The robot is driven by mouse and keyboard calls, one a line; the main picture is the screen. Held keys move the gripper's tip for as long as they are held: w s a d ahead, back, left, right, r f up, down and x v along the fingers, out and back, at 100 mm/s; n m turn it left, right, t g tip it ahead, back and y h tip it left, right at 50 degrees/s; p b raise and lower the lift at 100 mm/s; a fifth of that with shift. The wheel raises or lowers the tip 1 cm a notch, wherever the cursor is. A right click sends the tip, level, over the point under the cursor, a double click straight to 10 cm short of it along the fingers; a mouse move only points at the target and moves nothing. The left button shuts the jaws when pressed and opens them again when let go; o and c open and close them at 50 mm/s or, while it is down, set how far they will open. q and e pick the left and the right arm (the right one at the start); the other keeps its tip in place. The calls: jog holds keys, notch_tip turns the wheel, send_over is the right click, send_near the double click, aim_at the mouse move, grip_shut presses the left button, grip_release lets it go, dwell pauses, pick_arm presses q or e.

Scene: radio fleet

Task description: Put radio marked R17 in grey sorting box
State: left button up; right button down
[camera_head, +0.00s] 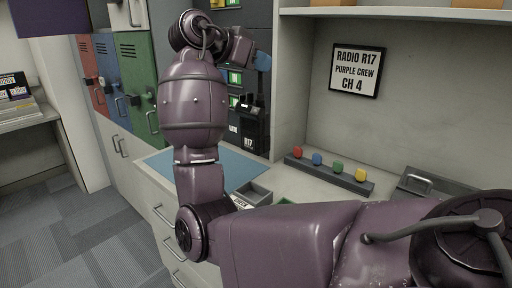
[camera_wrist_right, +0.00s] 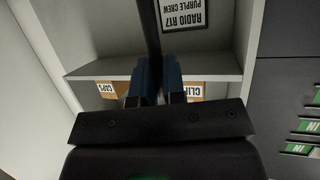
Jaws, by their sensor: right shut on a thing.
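A black radio marked R17 (camera_head: 248,130) stands upright against the dark wall panel at the back of the counter. My right gripper (camera_head: 262,62) is above it, with blue fingertips. In the right wrist view the fingers (camera_wrist_right: 158,82) are shut on a thin black rod (camera_wrist_right: 150,30), which looks like the radio's antenna. Whether the radio is clear of its holder cannot be told. A small grey box (camera_head: 258,192) with a label sits on the counter, partly hidden by my right arm. My left gripper is out of view.
A blue mat (camera_head: 233,168) covers the counter's left part. A green edge (camera_head: 286,201) shows beside the grey box. A dark bar with coloured knobs (camera_head: 328,173) lies right of it. A R17 sign (camera_head: 355,71) hangs behind, under a shelf (camera_head: 395,14).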

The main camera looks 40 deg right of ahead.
aim_at(256, 131)
notch_tip(256, 131, down, 12)
jog(key=shift+w+f+b, duration=0.1)
jog(key=shift+f+b, duration=0.05)
jog(key=shift+b, duration=0.45)
jog(key=shift+s+a+f+b, duration=0.15)
jog(key=shift+a+f, duration=0.05)
jog(key=shift+f, duration=1)
jog(key=shift+s+a+f+b, duration=0.1)
jog(key=shift+a+f+b, duration=0.05)
jog(key=shift+f, duration=1)
jog(key=shift+w+d+f, duration=0.1)
jog(key=shift+f, duration=0.15)
jog(key=c, duration=1.5)
grip_release()
jog(key=shift+d+f, duration=0.1)
jog(key=shift+o, duration=1.2)
jog(key=shift+w+d, duration=0.2)
jog(key=shift+o, duration=0.3)
jog(key=shift+s+a+r, duration=0.15)
jog(key=shift+r, duration=0.2)
